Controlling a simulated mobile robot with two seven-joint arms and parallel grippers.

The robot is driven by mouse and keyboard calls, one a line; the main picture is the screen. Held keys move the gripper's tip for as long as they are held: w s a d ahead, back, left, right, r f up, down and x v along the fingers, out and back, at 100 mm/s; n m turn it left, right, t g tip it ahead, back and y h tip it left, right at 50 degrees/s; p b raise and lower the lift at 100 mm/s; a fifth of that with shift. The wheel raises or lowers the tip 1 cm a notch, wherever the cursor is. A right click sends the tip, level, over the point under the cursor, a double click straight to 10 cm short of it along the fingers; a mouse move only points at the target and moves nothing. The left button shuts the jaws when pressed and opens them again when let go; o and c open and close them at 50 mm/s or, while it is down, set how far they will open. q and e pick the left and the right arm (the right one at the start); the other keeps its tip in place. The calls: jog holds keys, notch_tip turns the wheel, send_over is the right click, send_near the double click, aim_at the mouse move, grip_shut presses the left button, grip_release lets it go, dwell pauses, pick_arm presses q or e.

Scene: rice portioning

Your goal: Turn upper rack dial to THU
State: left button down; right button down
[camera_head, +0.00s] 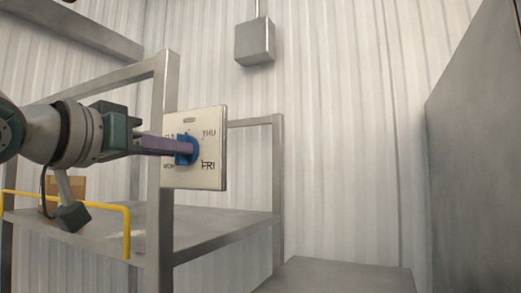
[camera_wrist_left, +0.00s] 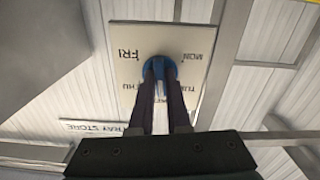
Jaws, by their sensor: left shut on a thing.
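A white dial plate (camera_head: 213,150) is fixed on the metal rack, with THU at upper right, FRI at lower right and MON at lower left in the head view. The blue dial (camera_head: 194,151) sits at its middle. My left gripper (camera_head: 181,147) reaches it from the left and is shut on the dial. In the left wrist view, the dial (camera_wrist_left: 160,64) shows between the two dark fingers, and the plate (camera_wrist_left: 127,72) appears turned over. The fingers hide part of the dial and some lettering, so I cannot tell which day it points to. My right gripper is not in view.
The rack's upright (camera_head: 160,210) stands close to my left wrist. A yellow rail (camera_head: 90,202) and a cardboard box (camera_head: 72,187) are below my left arm by the shelf (camera_head: 215,228). A TRAY STORE sign (camera_wrist_left: 92,128) shows in the wrist view. A grey box (camera_head: 254,42) hangs on the wall.

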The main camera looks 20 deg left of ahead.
pick_arm(q)
jog(key=m, duration=1.3)
jog(key=shift+m, duration=0.3)
dwell(0.4)
jog(key=c, duration=0.9)
grip_release()
